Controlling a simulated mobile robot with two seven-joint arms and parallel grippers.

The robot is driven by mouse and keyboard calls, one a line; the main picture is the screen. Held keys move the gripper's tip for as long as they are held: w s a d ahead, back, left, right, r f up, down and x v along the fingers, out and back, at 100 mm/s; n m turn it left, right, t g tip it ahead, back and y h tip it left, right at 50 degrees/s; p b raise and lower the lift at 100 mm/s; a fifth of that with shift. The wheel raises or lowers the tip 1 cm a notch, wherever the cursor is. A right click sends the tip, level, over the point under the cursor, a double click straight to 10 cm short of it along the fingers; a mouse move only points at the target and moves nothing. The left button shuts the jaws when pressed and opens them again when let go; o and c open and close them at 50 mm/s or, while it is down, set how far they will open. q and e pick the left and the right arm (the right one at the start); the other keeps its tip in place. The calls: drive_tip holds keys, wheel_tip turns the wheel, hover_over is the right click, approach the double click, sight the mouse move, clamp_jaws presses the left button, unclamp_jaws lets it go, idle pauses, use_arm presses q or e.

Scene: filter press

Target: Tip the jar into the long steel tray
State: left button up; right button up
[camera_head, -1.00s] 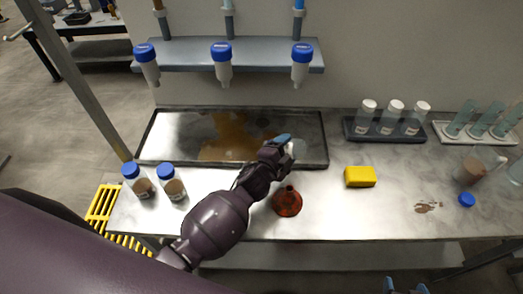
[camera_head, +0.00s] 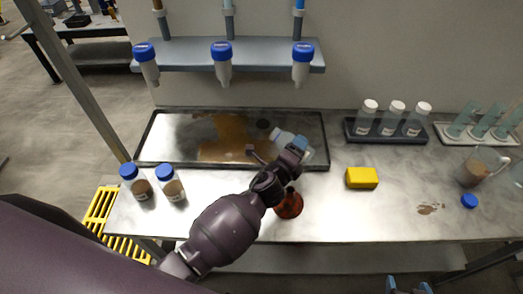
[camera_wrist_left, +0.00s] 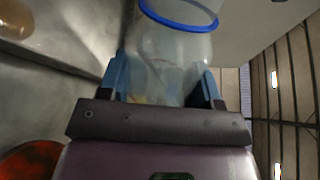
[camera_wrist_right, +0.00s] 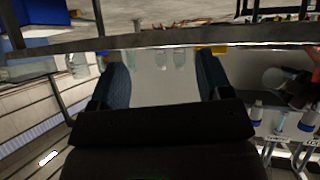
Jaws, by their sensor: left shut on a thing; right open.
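My left gripper (camera_head: 276,149) is shut on a clear jar (camera_head: 286,138) and holds it tipped over the right part of the long steel tray (camera_head: 170,130). The jar's blue-rimmed open mouth shows in the left wrist view (camera_wrist_left: 180,25). The jar looks mostly clear, with a faint yellowish patch near its lower end. A brown puddle (camera_head: 225,138) lies in the tray, and a dark round spot (camera_head: 262,124) shows by the jar's mouth. My right gripper (camera_head: 408,286) is open and empty at the bottom edge; its spread fingers show in the right wrist view (camera_wrist_right: 162,80).
Two blue-capped jars (camera_head: 140,188) stand at the left, a yellow sponge (camera_head: 361,178) at the right. A blue cap (camera_head: 469,201) lies near a brown spill (camera_head: 430,208). A shelf (camera_head: 190,55) hangs above the tray.

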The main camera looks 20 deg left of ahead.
use_arm(q)
drive_tip(key=shift+a+r+m, duration=0.1)
drive_tip(key=shift+r+m, duration=0.2)
drive_tip(key=shift+m, duration=0.3)
drive_tip(key=f+m+b, duration=0.1)
drive_tip(key=a+f+m+b, duration=0.1)
drive_tip(key=shift+w+f+m+y, duration=0.15)
drive_tip(key=shift+m+y, duration=0.25)
drive_tip(key=shift+a+f+m+t, duration=0.1)
drive_tip(key=shift+f+m+t, duration=0.15)
drive_tip(key=shift+m, duration=0.25)
drive_tip(key=shift+w+r+m+p, duration=0.1)
drive_tip(key=shift+r+m+p, duration=0.5)
drive_tip(key=shift+r+m, duration=0.3)
drive_tip(key=shift+d+r+m+t+p, duration=0.3)
drive_tip(key=shift+r+m+p, duration=0.25)
drive_tip(key=shift+m+p, duration=0.2)
drive_tip(key=shift+d+r+m, duration=0.15)
drive_tip(key=shift+r+m, duration=0.3)
drive_tip(key=shift+m, duration=0.2)
drive_tip(key=shift+d+f+m, duration=0.15)
drive_tip(key=shift+f+m, duration=0.1)
drive_tip(key=shift+m, duration=0.45)
drive_tip(key=shift+d+r+m, duration=0.1)
drive_tip(key=shift+r+m, duration=0.15)
drive_tip(key=shift+m, duration=0.35)
drive_tip(key=shift+r+m+t, duration=0.25)
drive_tip(key=shift+m, duration=0.25)
use_arm(e)
drive_tip(key=shift+s, duration=0.5)
